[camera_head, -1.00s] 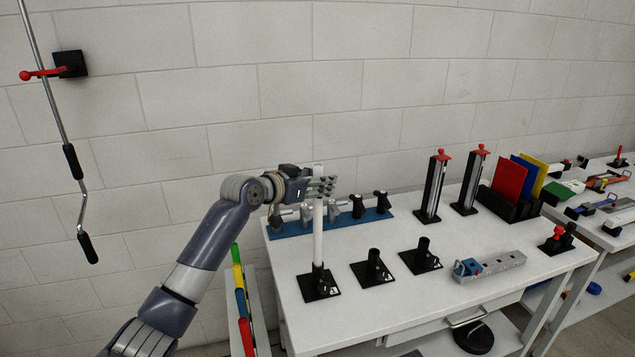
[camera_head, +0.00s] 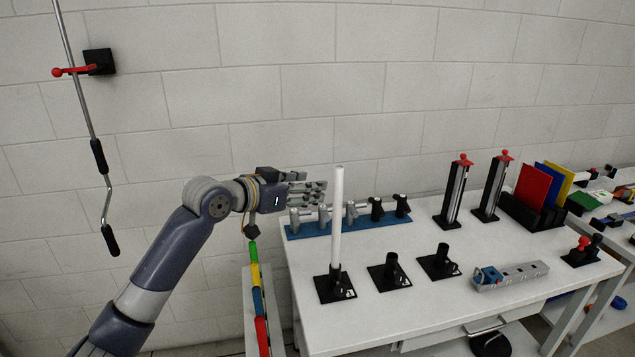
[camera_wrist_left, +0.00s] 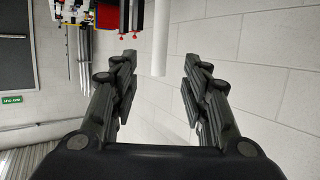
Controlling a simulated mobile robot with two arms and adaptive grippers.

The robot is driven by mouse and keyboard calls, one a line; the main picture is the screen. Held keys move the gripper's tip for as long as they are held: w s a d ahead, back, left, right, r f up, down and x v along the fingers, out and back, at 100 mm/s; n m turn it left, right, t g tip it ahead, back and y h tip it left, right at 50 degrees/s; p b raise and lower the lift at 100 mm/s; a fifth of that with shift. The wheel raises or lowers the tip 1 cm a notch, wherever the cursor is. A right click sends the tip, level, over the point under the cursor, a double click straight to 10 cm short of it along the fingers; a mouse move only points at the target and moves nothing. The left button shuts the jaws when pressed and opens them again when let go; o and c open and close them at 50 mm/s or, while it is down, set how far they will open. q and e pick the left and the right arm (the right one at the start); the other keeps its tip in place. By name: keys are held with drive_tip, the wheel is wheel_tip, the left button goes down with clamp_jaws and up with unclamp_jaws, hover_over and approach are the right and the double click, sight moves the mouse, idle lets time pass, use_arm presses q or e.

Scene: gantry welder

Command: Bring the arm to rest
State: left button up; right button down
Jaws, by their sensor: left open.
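My left gripper (camera_head: 308,187) is at the left end of the white table (camera_head: 430,312), to the left of a tall white rod (camera_head: 338,215). The rod stands upright in a black square-based holder (camera_head: 335,287). In the left wrist view my gripper (camera_wrist_left: 158,70) is open, its two fingers apart with nothing held between them. The white rod (camera_wrist_left: 161,40) shows there beyond the fingertips, in line with the gap. My left arm (camera_head: 170,265) rises from the lower left with its elbow bent. My right gripper is not in view.
A blue rack (camera_head: 300,230) with several grey and black fittings stands behind the rod. Two empty black holders (camera_head: 390,272) (camera_head: 440,262) and a grey block (camera_head: 510,276) are to the right. A crank rod (camera_head: 85,110) hangs on the wall at left.

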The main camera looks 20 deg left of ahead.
use_arm(q)
drive_tip(key=s+d+f+g+y, duration=0.1)
drive_tip(key=s+d+f+g, duration=0.25)
drive_tip(key=s+f, duration=0.65)
drive_tip(key=s+d+f+g+y, duration=0.15)
drive_tip(key=s+d+f, duration=0.35)
drive_tip(key=f, duration=0.9)
drive_tip(key=s+a+f+n+g+y, duration=0.1)
drive_tip(key=s+f+g, duration=0.15)
drive_tip(key=s, duration=0.65)
drive_tip(key=s+f+n+g+y, duration=0.1)
drive_tip(key=s+f, duration=0.3)
drive_tip(key=s, duration=0.4)
drive_tip(key=s+a+f+g+y, duration=0.1)
drive_tip(key=s+f+g, duration=0.15)
drive_tip(key=s, duration=0.65)
wheel_tip(320, 180, down, 27)
drive_tip(key=s+b, duration=0.1)
drive_tip(key=b, duration=0.1)
drive_tip(key=s+a+f+g+b, duration=0.1)
drive_tip(key=s+a+f, duration=0.2)
drive_tip(key=s+f, duration=1.4)
drive_tip(key=shift+s+f+g, duration=0.2)
drive_tip(key=shift+f+g, duration=0.1)
drive_tip(key=shift+f, duration=0.75)
